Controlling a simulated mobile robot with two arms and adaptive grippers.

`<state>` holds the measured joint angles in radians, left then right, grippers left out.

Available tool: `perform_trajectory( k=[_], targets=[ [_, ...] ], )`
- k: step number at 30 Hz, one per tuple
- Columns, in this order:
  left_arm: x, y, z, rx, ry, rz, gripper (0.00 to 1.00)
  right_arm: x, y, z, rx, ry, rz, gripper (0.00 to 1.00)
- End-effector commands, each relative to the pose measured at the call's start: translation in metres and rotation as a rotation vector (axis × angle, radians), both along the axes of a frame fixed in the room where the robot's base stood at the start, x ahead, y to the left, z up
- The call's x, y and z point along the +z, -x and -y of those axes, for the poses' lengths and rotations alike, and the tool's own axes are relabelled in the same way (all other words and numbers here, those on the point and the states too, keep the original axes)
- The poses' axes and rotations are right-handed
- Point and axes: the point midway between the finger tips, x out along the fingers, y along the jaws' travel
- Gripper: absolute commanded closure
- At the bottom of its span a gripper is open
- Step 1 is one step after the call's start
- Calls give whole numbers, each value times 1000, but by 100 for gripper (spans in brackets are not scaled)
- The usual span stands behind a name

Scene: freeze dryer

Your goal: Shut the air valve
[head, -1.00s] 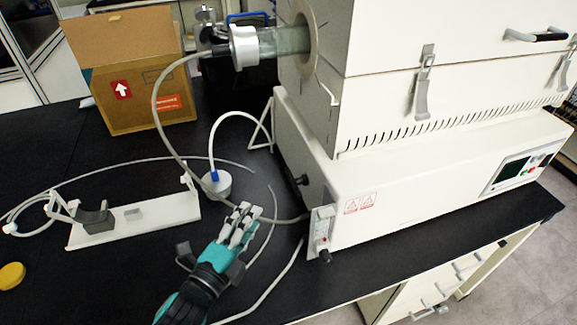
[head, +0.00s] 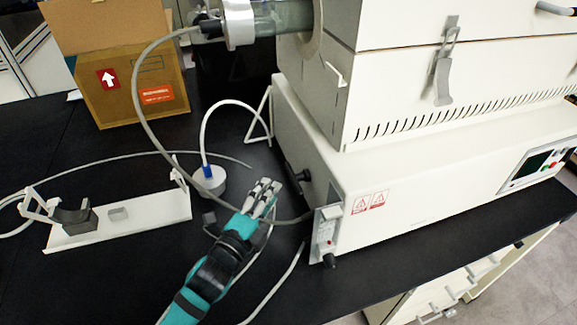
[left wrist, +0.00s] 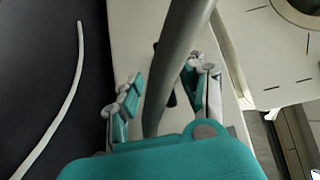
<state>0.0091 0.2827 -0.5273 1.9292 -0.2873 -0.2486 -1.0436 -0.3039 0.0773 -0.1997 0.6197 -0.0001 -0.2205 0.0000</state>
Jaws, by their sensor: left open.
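The white furnace (head: 430,195) has a black knob (head: 303,175) on its left side wall and a flow-meter panel (head: 326,232) with a black knob (head: 329,260) at its front corner. I cannot tell which knob is the air valve. My left gripper (head: 268,187) is open, just left of the side knob and apart from it. In the left wrist view, its fingers (left wrist: 165,95) stand on either side of a grey hose (left wrist: 177,65) that crosses close to the camera. A dark part (left wrist: 172,98) shows behind the hose, mostly hidden. My right gripper is not in view.
A grey hose (head: 140,95) loops from the tube flange (head: 237,25) down to the furnace corner. A round white pot (head: 209,182) with a blue fitting stands behind my left gripper. A white stand (head: 130,222) and a cardboard box (head: 130,90) are further left.

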Motion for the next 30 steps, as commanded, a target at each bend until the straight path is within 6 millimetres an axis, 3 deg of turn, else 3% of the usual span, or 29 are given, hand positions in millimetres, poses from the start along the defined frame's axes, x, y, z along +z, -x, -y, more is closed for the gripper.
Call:
perform_trajectory(
  k=[6,13,18,27,30],
  targets=[
    [2,-44,23,-1,2,1,60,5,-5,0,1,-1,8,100],
    [1,-77,40,0,1,0,60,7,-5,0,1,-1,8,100],
    [0,-89,45,0,1,0,60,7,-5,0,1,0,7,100],
    [0,-90,46,0,1,0,60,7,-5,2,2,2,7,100],
    [0,-90,46,0,1,0,71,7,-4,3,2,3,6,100]
  ],
)
